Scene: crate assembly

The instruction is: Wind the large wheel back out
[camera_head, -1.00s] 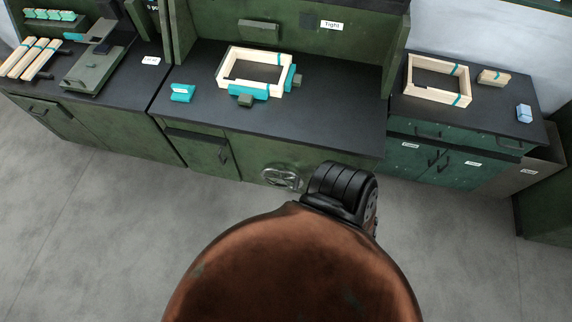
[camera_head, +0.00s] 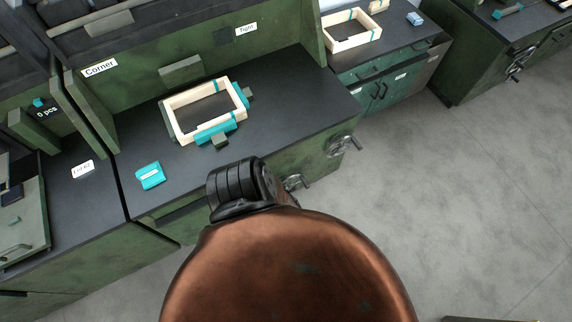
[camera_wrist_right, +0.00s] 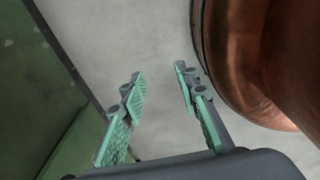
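Two grey handwheels with crank handles are on the green front of the middle bench in the head view. One handwheel (camera_head: 340,145) is near the bench's right end. The other handwheel (camera_head: 293,183) is further left and partly hidden by my own body. I cannot tell from this view which is the larger. My right gripper (camera_wrist_right: 159,98) shows in the right wrist view with its green-padded fingers apart and nothing between them. Grey floor lies beyond it. Neither wheel shows in that view. My left gripper is not in view.
The middle bench (camera_head: 290,100) carries a wooden frame (camera_head: 170,120) with teal clamps and a loose teal block (camera_head: 150,175). A green bench wall (camera_wrist_right: 30,90) is at left in the wrist view. Another bench with a wheel (camera_head: 518,65) stands far right. Floor at right is clear.

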